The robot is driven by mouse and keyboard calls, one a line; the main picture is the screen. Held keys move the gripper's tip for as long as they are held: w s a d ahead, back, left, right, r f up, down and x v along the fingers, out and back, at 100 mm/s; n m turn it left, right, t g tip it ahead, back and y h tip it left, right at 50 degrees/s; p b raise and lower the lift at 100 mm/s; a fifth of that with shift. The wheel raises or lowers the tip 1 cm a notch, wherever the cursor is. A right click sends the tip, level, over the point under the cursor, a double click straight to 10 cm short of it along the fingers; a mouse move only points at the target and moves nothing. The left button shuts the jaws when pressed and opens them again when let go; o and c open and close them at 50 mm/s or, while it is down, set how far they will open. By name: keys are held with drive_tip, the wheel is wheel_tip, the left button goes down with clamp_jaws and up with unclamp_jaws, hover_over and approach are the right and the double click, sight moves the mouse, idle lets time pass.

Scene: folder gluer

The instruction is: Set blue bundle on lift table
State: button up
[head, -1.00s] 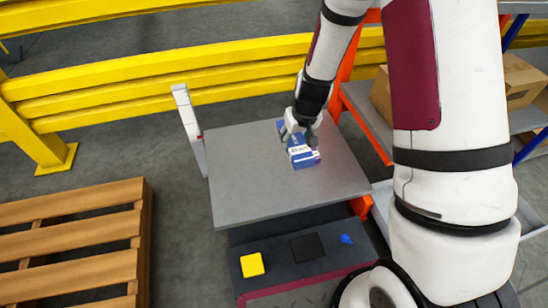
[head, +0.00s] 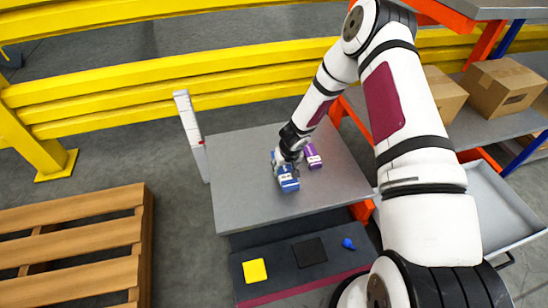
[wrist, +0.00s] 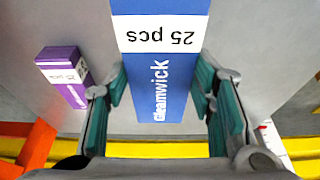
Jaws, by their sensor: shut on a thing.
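The blue bundle (head: 286,178) with a white band is at the grey lift table (head: 236,180), left of the purple box. In the wrist view the blue bundle (wrist: 160,75) lies between the teal finger pads, with "25 pcs" and a brand name on it. My gripper (head: 284,160) is shut on the blue bundle. Whether its underside touches the table top cannot be told. The lift table (wrist: 250,50) fills much of the wrist view's background.
A purple box (head: 312,156) stands close to the right of the bundle, apart from it. A white post (head: 190,130) rises at the table's left edge. Yellow rails (head: 140,85) run behind. The table's left and front right are clear.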

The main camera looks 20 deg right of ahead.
sight(272, 155)
drive_tip(key=w, duration=0.3)
drive_tip(key=w+a, duration=0.1)
drive_tip(key=w, duration=0.2)
drive_tip(key=w+a+f+b, duration=0.1)
drive_tip(key=w, duration=0.3)
drive_tip(key=shift+w, duration=0.1)
drive_tip(key=shift+s+b+x, duration=0.2)
drive_tip(key=shift+b+x, duration=0.3)
drive_tip(key=shift+x, duration=0.35)
drive_tip(key=shift+s+b+x, duration=0.15)
drive_tip(key=shift+b+x, duration=0.3)
drive_tip(key=shift+x, duration=0.4)
drive_tip(key=shift+f, duration=0.15)
drive_tip(key=shift+a+f, duration=0.1)
drive_tip(key=o, duration=1.3)
drive_tip(key=p+v, duration=0.4)
drive_tip(key=v, duration=0.8)
drive_tip(key=shift+p, duration=0.4)
drive_tip(key=shift+r, duration=0.25)
